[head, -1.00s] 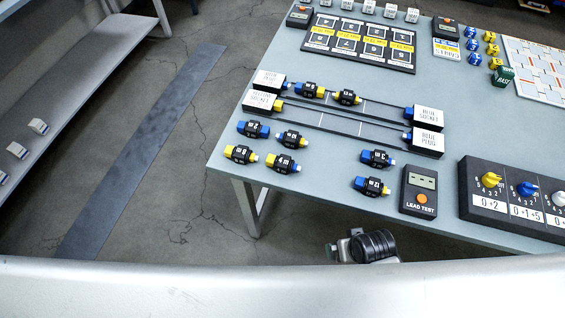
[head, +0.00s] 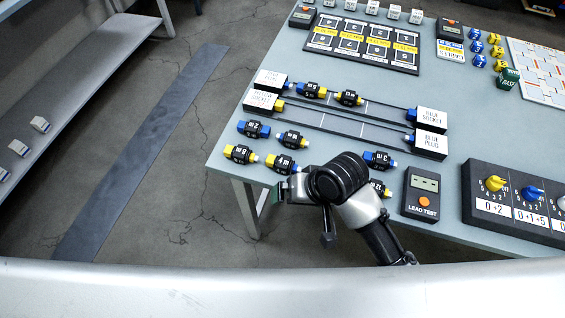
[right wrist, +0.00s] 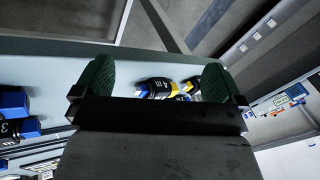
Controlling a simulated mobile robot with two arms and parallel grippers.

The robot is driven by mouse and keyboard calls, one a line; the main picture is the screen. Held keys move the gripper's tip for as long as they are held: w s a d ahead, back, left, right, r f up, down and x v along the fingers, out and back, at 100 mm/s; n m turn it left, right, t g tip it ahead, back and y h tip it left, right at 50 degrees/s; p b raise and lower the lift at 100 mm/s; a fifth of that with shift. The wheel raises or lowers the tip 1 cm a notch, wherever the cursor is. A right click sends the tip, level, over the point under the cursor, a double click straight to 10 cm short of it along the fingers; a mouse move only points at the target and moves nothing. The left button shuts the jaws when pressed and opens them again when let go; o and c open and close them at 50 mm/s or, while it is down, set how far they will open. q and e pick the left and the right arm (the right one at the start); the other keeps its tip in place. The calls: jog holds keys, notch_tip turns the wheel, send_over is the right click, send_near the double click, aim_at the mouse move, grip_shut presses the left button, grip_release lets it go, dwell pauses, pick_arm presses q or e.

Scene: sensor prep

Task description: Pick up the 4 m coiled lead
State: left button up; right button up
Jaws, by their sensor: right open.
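Several coiled leads with black coils and blue or yellow ends lie on the grey-blue table. Their labels are too small to read surely, so I cannot tell which one is the 4 m lead. One lead (head: 284,163) lies just beyond my right gripper (head: 279,191), at the table's near edge. In the right wrist view, a lead with blue and yellow parts (right wrist: 165,88) shows between the green fingers of my right gripper (right wrist: 158,80), partly hidden by the gripper body. The right gripper is open and empty. My left gripper is out of view.
Other leads lie close by: one left (head: 240,154), one behind (head: 291,139), one right (head: 377,159). A lead tester (head: 421,193) and dial box (head: 515,200) stand right. Socket blocks with rails (head: 345,122) lie behind. A shelf stands left across open floor.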

aim_at(281, 163)
jog(key=w+a+r+m+g+h, duration=0.2)
jog(key=w+a+r+m+h, duration=0.25)
jog(key=w+r, duration=0.45)
jog(key=f, duration=0.8)
jog(key=w+f, duration=0.1)
jog(key=f, duration=0.3)
jog(key=shift+w+d, duration=0.1)
jog(key=shift+d, duration=0.15)
jog(key=shift+c, duration=0.3)
jog(key=c, duration=0.7)
